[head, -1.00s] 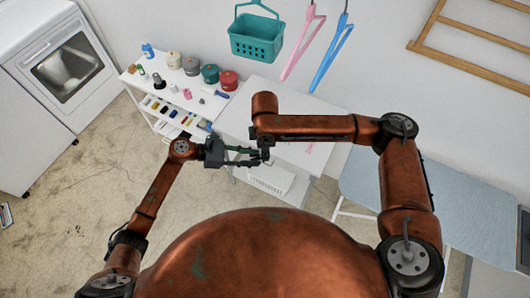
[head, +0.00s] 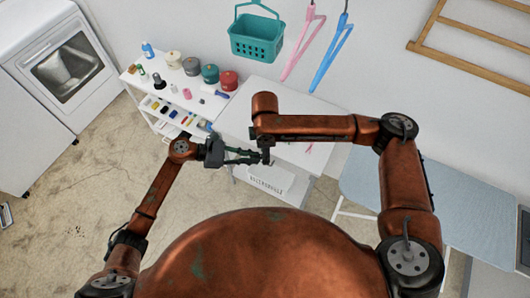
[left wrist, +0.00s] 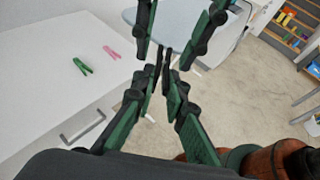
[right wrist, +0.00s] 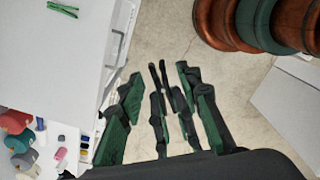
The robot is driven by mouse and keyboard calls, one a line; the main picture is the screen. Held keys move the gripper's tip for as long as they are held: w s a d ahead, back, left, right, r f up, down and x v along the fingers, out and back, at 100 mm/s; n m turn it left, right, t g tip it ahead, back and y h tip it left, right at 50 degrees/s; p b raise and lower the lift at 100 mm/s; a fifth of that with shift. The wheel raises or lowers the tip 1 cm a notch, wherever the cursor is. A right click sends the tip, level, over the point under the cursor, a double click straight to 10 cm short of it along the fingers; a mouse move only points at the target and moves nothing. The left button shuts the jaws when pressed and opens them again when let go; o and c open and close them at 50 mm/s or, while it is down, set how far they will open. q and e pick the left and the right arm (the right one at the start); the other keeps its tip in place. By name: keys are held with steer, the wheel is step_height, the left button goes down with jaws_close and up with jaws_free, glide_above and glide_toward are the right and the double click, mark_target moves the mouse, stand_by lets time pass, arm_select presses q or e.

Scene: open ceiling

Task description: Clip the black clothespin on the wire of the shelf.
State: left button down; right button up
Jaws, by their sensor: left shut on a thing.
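My left gripper (head: 257,156) comes in from the left and is shut on the black clothespin, a thin dark shape (left wrist: 163,66) at its fingertips in the left wrist view. In the head view the clothespin is too small to tell from the gripper parts. My right gripper (right wrist: 160,74) reaches down from above, close to the left fingertips. Its two green-padded fingers stand apart, one on each side of the dark shape in the middle of the right wrist view. Whether they touch it is unclear. The white shelf (head: 135,80) stands at the back left. I cannot make out its wire.
A white table (head: 235,110) lies behind the grippers; a green clothespin (left wrist: 82,66) and a pink clothespin (left wrist: 111,52) lie on it. A lettered white box (head: 268,183) is below. A teal basket (head: 256,40) and hangers (head: 332,58) hang above. An ironing board (head: 440,195) is right.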

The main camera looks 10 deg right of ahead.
steer(key=s+d+f+m+b, duration=0.1)
steer(key=s+d+m+b, duration=0.25)
steer(key=d+m, duration=0.5)
steer(key=s+d+m+b, duration=0.35)
steer(key=d+m, duration=0.35)
steer(key=m, duration=0.3)
steer(key=s+a+f+n+p, duration=0.2)
steer(key=s+f+n+p, duration=0.1)
steer(key=n, duration=0.9)
steer(key=s+a+f+n+p, duration=0.2)
steer(key=f+n+p, duration=0.3)
steer(key=n, duration=0.8)
steer(key=shift+s+a+p, duration=0.4)
steer(key=shift+p, duration=0.45)
